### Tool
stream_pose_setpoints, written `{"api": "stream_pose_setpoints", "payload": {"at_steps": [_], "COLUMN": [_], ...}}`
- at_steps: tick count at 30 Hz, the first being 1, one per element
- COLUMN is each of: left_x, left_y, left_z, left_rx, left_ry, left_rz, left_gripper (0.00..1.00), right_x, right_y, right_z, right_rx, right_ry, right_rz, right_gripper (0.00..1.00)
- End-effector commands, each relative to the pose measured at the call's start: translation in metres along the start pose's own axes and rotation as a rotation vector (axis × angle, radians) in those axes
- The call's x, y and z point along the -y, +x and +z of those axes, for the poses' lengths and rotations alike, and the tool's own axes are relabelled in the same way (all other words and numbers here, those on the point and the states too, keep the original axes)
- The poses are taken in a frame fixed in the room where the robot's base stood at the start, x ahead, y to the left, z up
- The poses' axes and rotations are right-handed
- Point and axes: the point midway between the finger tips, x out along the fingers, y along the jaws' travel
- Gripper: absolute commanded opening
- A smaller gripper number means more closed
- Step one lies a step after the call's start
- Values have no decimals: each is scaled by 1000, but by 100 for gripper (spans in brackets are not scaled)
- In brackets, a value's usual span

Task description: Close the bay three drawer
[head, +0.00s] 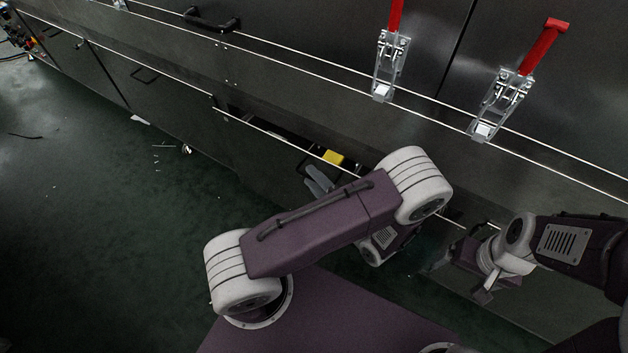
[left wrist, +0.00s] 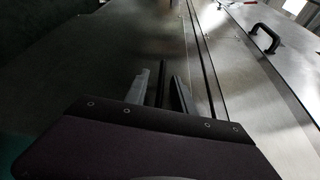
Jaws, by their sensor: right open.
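A dark drawer (head: 262,150) in the lower part of the dryer stands pulled out in the middle of the head view. Its pale top edge sits forward of the closed fronts to its left, and a yellow object (head: 333,157) shows in its opening. I cannot read a bay number. My left gripper (head: 319,182) is at the drawer's front, partly hidden by my arm; contact cannot be told. My right gripper (head: 484,291) is open and empty at the lower right.
Two red-handled clamps (head: 385,75) (head: 502,105) stand on the upper panels. A black handle (head: 211,20) juts from an upper panel, and a closed drawer's handle (head: 144,75) is further left. Green floor (head: 110,200) to the left is mostly clear, with small scraps.

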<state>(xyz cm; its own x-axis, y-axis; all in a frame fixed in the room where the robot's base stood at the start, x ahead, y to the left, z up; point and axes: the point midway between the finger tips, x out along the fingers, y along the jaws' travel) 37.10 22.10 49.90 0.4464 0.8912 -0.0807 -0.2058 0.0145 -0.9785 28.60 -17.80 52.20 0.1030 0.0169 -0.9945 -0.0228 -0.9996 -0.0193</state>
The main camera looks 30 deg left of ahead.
Motion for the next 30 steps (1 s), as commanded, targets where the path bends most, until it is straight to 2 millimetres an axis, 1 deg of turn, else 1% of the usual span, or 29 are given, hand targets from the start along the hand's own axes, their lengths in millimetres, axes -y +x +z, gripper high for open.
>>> {"api": "stream_pose_setpoints", "payload": {"at_steps": [4, 7, 8, 30], "left_x": [0, 0, 0, 0], "left_y": [0, 0, 0, 0], "left_z": [0, 0, 0, 0], "left_rx": [0, 0, 0, 1], "left_ry": [-1, -1, -1, -1], "left_rz": [0, 0, 0, 2], "left_gripper": [30, 3, 0, 0], "right_x": [0, 0, 0, 0], "right_y": [0, 0, 0, 0], "right_z": [0, 0, 0, 0], "right_rx": [0, 0, 0, 0], "right_ry": [0, 0, 0, 0], "right_rz": [0, 0, 0, 0], "right_gripper": [88, 88, 88, 88]}}
